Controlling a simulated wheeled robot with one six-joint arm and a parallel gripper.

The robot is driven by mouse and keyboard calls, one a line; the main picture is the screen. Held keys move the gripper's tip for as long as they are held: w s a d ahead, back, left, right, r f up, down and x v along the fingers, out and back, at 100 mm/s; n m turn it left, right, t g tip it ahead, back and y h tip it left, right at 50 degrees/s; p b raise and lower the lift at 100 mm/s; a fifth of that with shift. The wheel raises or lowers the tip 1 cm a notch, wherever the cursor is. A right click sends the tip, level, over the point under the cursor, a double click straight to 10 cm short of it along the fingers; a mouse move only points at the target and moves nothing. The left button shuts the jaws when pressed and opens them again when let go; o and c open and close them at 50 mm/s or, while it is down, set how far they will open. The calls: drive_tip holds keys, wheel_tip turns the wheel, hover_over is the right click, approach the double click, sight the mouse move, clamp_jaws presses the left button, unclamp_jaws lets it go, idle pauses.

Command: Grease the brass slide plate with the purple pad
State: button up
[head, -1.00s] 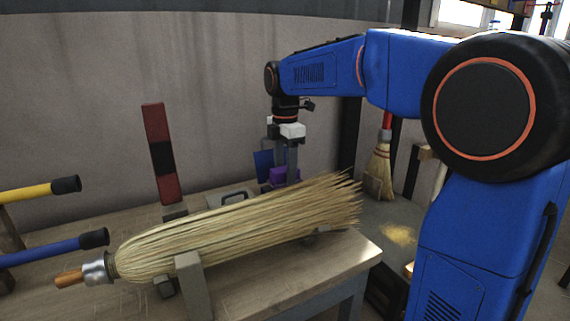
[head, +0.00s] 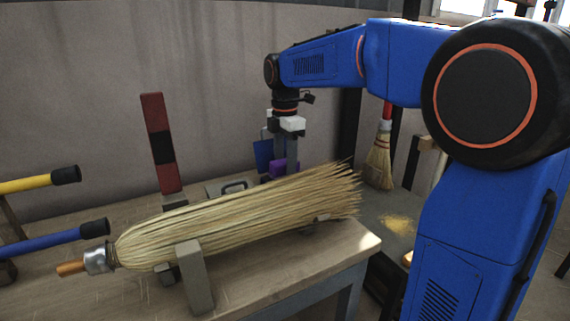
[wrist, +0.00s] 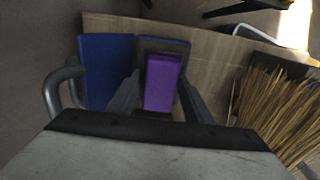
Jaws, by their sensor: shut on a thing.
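My gripper (head: 286,160) is shut on the purple pad (wrist: 162,82), a small block held between its two fingers in the wrist view. In the head view the pad (head: 279,168) shows low between the fingers, behind the broom's bristles, which hide part of it and the fingertips. A blue panel (wrist: 105,72) lies left of the pad in the wrist view, with another blue surface beyond the pad. I cannot make out a brass slide plate in either view. I cannot tell whether the pad touches anything beneath it.
A large straw broom head (head: 235,221) lies across the workbench (head: 330,252) on grey supports, in front of my gripper. A red and black post (head: 160,145) stands at the left back. Yellow (head: 35,183) and blue (head: 50,241) handles jut in from the left.

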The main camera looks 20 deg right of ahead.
sight(285, 161)
drive_tip(key=shift+f, duration=0.55)
idle(1.4)
drive_tip(key=shift+r, duration=3.55)
drive_tip(key=shift+r, duration=0.1)
